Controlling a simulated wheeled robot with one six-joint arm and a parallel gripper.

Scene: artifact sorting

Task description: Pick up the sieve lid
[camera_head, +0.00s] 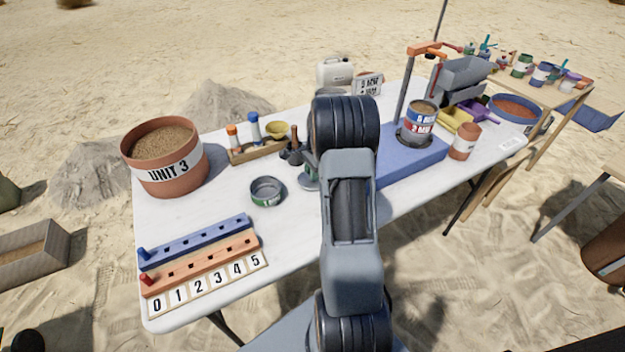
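A round metal sieve or pan with a green band (267,192) stands on the white table, left of my arm. A grey-green rounded piece (309,178) shows at the left edge of my arm, mostly hidden behind it. It may be the sieve lid, but I cannot tell. My arm rises through the middle of the view and covers that part of the table. My gripper is hidden behind the arm, so its opening and its contents do not show.
The white table (225,205) holds a UNIT 3 bucket (168,172), a wooden rack with bottles (258,152), small dark objects (293,152) and numbered peg strips (205,262). At right are a blue base (398,168), a labelled can (420,120) and a terracotta cup (464,142).

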